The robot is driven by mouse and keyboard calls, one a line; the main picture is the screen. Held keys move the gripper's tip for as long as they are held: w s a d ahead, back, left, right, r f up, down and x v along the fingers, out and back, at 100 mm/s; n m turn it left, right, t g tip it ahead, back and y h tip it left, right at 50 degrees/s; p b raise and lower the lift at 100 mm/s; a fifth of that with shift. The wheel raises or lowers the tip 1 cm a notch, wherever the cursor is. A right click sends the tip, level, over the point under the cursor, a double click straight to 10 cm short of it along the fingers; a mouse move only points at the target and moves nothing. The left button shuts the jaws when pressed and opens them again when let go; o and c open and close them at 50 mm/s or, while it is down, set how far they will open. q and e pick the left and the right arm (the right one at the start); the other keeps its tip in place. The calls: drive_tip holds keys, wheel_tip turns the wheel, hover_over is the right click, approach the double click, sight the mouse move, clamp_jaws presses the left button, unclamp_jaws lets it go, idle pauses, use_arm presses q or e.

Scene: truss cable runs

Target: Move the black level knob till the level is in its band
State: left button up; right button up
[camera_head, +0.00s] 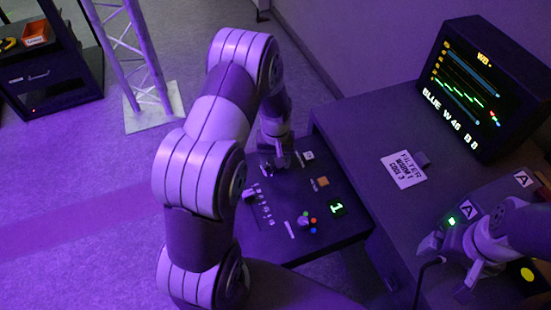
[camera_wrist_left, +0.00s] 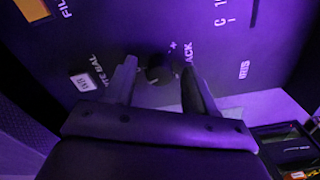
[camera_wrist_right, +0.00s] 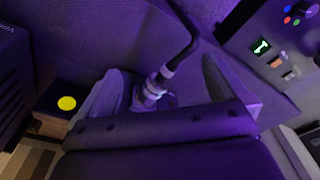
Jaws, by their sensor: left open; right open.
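In the left wrist view the black level knob (camera_wrist_left: 159,73) is a small dark round knob on the panel, beside partly covered lettering ending in "ACK". My left gripper (camera_wrist_left: 158,68) is open, one finger on each side of the knob; I cannot tell whether either touches it. In the head view my left gripper (camera_head: 272,158) reaches the far end of the control panel (camera_head: 335,232) and the knob is not clear there. The monitor (camera_head: 485,88) shows green traces, red marks and "BLUE W 46 B 0". My right gripper (camera_wrist_right: 158,75) is open around a cable connector (camera_wrist_right: 152,90).
The panel also carries a grey knob with coloured dots (camera_head: 303,221), an orange button (camera_head: 321,182) and a green "1" display (camera_head: 337,208). A "FILTER" card (camera_head: 403,169) lies on the desk. A truss tower (camera_head: 140,60) stands on the floor behind.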

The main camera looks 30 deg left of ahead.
use_arm(q)
wheel_tip(320, 180, up, 13)
drive_tip(key=shift+f+p, duration=0.2)
drive_tip(key=shift+p, duration=0.25)
use_arm(e)
drive_tip(key=shift+r, duration=0.5)
